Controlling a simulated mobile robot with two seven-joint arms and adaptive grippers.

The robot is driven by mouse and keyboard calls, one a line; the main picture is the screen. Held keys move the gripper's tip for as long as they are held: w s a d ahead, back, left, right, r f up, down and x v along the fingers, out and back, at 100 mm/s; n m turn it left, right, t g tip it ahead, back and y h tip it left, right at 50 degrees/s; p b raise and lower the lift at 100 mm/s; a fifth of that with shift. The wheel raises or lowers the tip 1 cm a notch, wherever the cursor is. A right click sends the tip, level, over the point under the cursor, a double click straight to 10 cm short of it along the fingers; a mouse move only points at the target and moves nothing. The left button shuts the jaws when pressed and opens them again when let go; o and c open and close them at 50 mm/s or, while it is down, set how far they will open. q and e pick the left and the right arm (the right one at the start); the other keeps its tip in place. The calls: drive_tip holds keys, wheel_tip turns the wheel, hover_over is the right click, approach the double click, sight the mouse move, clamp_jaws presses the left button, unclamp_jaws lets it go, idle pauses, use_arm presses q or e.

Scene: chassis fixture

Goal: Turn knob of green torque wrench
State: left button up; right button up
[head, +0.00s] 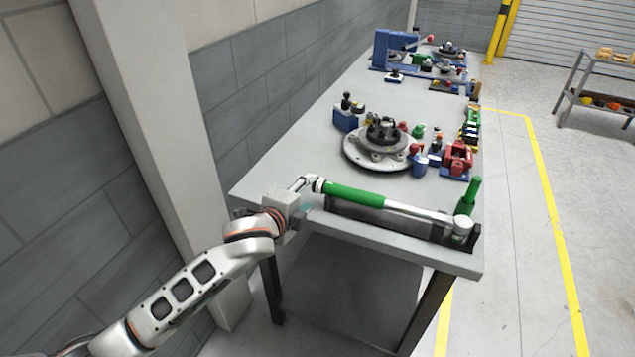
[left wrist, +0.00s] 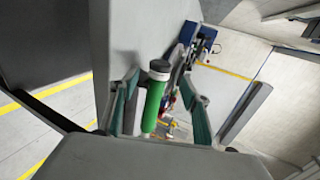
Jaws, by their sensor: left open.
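The green torque wrench (head: 355,194) lies along the near edge of the grey table in the head view. Its green handle is at the left and its silver shaft runs right to a round head. My left gripper (head: 305,203) is at the handle's left end, by the pale end knob (head: 318,184). In the left wrist view a green cylinder (left wrist: 152,108) with a dark cap (left wrist: 159,69) shows between the spread fingers of the left gripper (left wrist: 162,92). Whether the fingers touch it I cannot tell. My right gripper is out of view.
The grey table (head: 290,150) runs back along the wall. A dark holder (head: 365,216) is under the wrench, and a green upright cylinder (head: 472,194) stands by its right end. A round metal fixture (head: 375,148) and a red clamp (head: 458,157) stand behind.

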sight(315, 188)
use_arm(q)
drive_tip(key=shift+x, duration=3.8)
drive_tip(key=c, duration=1.1)
